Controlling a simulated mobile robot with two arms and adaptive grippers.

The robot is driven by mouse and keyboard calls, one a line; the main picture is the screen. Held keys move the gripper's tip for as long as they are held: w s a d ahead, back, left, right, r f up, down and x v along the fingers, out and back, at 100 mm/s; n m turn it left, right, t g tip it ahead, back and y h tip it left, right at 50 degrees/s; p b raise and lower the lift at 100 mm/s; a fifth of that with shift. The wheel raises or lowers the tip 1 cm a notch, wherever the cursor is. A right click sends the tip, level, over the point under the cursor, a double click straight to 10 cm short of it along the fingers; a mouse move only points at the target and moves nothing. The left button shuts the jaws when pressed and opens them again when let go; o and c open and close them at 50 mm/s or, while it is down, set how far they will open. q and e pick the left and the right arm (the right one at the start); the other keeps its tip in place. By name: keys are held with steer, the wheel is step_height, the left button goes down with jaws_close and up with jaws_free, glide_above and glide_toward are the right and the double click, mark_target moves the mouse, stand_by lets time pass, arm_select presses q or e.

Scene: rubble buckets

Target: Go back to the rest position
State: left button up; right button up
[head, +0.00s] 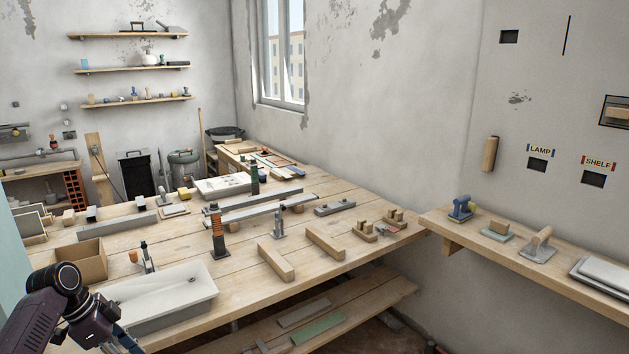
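Part of my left arm, dark purple, comes in at the lower left corner, in front of the near left end of the wooden workbench (240,292). It bends at a round joint and runs down out of the bottom edge. No fingers of my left gripper show. My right arm and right gripper are not in this view. Neither gripper is seen holding anything.
The white trough (165,297) and cardboard box (80,262) stand close to my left arm. Wooden blocks (276,262), metal bars and clamps lie across the bench. A wall shelf (480,240) at right carries several hand tools. A lower shelf (330,318) lies under the bench.

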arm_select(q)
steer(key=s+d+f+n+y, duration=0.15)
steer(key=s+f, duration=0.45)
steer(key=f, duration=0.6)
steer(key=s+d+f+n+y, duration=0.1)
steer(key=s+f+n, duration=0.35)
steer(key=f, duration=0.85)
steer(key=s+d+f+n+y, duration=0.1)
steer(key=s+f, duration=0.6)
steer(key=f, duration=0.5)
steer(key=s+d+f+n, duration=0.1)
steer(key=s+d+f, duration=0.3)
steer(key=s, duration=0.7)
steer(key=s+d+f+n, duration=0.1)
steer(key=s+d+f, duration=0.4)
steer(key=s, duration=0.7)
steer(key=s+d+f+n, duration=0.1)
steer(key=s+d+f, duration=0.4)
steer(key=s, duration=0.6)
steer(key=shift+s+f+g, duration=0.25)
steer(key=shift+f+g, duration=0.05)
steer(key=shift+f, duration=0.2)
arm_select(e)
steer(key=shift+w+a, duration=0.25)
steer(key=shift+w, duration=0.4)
